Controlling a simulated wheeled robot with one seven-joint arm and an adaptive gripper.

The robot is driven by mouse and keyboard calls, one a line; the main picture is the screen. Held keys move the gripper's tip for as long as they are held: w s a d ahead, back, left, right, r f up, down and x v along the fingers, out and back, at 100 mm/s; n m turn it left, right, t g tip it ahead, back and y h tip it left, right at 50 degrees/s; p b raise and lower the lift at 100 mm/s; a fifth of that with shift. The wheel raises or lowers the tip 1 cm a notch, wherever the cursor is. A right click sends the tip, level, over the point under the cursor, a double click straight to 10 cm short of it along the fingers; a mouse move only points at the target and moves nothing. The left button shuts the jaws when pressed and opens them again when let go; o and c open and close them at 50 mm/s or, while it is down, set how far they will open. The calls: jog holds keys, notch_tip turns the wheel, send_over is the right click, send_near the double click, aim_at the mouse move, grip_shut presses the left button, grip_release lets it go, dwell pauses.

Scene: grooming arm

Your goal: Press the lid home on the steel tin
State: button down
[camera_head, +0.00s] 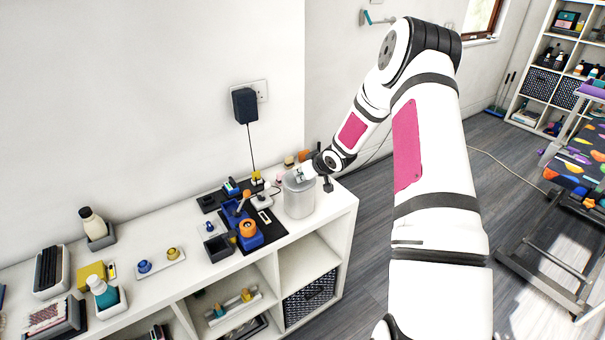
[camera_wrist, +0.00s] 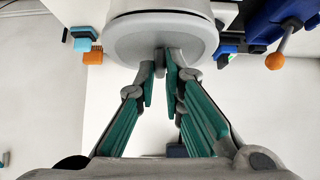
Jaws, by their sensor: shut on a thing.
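The steel tin (camera_head: 299,201) is a grey cylinder standing upright near the right end of the white shelf top. Its round grey lid (camera_wrist: 190,40) fills the top middle of the wrist view, with a small knob (camera_wrist: 160,62) at its near edge in the picture. My gripper (camera_wrist: 161,80) is shut on the knob, its teal-padded fingers on either side. In the head view my gripper (camera_head: 303,174) is at the top of the tin, partly hiding the lid. I cannot tell whether the lid sits fully down or a gap remains at the rim.
A black mat (camera_head: 283,236) with a blue holder and an orange-topped item (camera_head: 247,228) lies left of the tin. A small dark-based item (camera_head: 328,185) stands close on the right, near the shelf's end. The wall is behind.

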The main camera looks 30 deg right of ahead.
jog(key=shift+f, duration=0.25)
jog(key=c, duration=1.6)
grip_release()
jog(key=shift+r, duration=0.1)
jog(key=v, duration=1.2)
jog(key=shift+a, duration=0.1)
